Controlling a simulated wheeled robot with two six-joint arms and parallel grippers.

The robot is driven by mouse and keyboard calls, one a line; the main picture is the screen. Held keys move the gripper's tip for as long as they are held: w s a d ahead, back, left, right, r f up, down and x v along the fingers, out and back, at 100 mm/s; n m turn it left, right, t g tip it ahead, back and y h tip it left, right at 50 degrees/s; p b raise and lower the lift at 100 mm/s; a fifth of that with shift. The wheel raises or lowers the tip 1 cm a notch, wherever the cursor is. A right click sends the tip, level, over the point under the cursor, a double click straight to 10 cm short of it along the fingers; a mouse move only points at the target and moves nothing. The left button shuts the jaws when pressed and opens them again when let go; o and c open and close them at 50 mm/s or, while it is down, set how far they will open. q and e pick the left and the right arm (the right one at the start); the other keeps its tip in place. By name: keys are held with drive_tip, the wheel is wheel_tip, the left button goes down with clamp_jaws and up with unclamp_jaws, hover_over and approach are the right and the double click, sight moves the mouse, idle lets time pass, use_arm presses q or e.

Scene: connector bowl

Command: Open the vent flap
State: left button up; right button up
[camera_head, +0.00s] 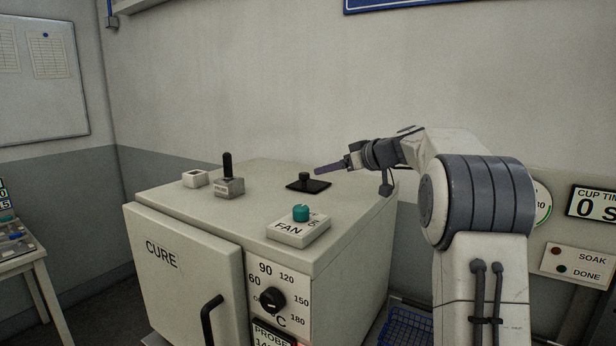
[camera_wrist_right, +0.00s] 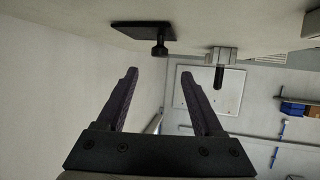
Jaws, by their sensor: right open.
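The vent flap is a flat black plate (camera_head: 320,186) with a short black knob (camera_head: 305,177), lying flat on top of the white CURE oven (camera_head: 180,275). The wrist view, which looks upside down, shows the plate (camera_wrist_right: 135,27) and its knob (camera_wrist_right: 159,48) beyond my fingertips. My right gripper (camera_head: 318,171) has purple fingers and points left, just above and beside the flap in the head view. In the wrist view its fingers (camera_wrist_right: 159,73) are apart with nothing between them, and the knob lines up with the gap. My left gripper is not in view.
A black lever on a grey block (camera_head: 229,187) and a small white box (camera_head: 195,178) stand left of the flap. A FAN switch with a teal knob (camera_head: 301,213) sits in front. A blue basket (camera_head: 408,327) is at the lower right.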

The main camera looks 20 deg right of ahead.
sight(308, 175)
drive_tip(key=p+x, duration=0.4)
drive_tip(key=x, duration=0.4)
drive_tip(key=shift+w, duration=0.15)
drive_tip(key=shift+w+a+f, duration=0.15)
drive_tip(key=shift+w+f, duration=0.1)
clamp_jaws()
idle(0.9)
